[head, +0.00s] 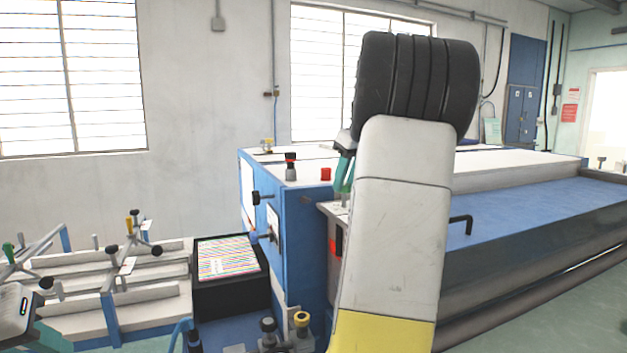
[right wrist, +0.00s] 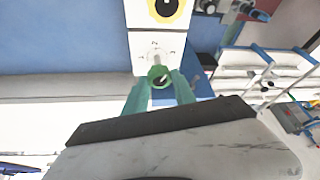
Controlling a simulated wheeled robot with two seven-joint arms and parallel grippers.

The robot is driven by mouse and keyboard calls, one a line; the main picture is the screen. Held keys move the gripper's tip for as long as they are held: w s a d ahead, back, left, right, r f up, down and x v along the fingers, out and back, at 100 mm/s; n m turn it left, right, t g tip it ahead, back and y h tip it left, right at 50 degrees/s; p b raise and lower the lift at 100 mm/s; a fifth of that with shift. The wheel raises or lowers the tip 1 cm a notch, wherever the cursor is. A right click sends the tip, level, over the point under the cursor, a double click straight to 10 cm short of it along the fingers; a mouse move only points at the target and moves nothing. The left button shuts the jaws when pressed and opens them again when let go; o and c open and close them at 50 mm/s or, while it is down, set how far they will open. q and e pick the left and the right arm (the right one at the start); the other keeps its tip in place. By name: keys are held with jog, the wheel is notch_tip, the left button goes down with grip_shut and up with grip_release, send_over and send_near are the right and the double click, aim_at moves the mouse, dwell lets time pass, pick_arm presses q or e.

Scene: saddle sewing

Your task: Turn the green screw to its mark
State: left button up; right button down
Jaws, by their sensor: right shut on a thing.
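The green screw (right wrist: 158,76) sits on a white plate (right wrist: 147,44) on the machine, seen in the right wrist view. It has a round green head with a dark centre. Small dark marks show on the plate just beyond it; I cannot read them. My right gripper (right wrist: 160,89) has its two green fingers closed on the screw's head, one on each side. In the head view my right gripper (head: 344,174) shows partly behind my arm, and the screw is hidden there. My left gripper (head: 48,337) is at the lower left edge, cut off; its jaw state is unclear.
The blue machine (head: 307,235) has a red knob (head: 326,174) and a dark-topped knob (head: 291,167) on top. A black box (head: 232,297) with a striped sheet stands left of it. Rails with clamps (head: 130,250) lie farther left. A yellow ring (right wrist: 169,8) lies beyond the plate.

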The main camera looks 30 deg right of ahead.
jog(key=n+y, duration=0.1)
jog(key=n, duration=0.2)
jog(key=shift+d+n+g, duration=0.15)
jog(key=shift+n+g, duration=0.25)
jog(key=shift+w+n+g+y, duration=0.1)
jog(key=shift+n+g+y, duration=0.45)
jog(key=shift+n, duration=1.35)
jog(key=shift+y, duration=0.25)
jog(key=c, duration=1)
grip_release()
jog(key=shift+c, duration=0.2)
jog(key=v, duration=0.7)
jog(key=shift+d+r, duration=0.2)
jog(key=shift+r, duration=0.1)
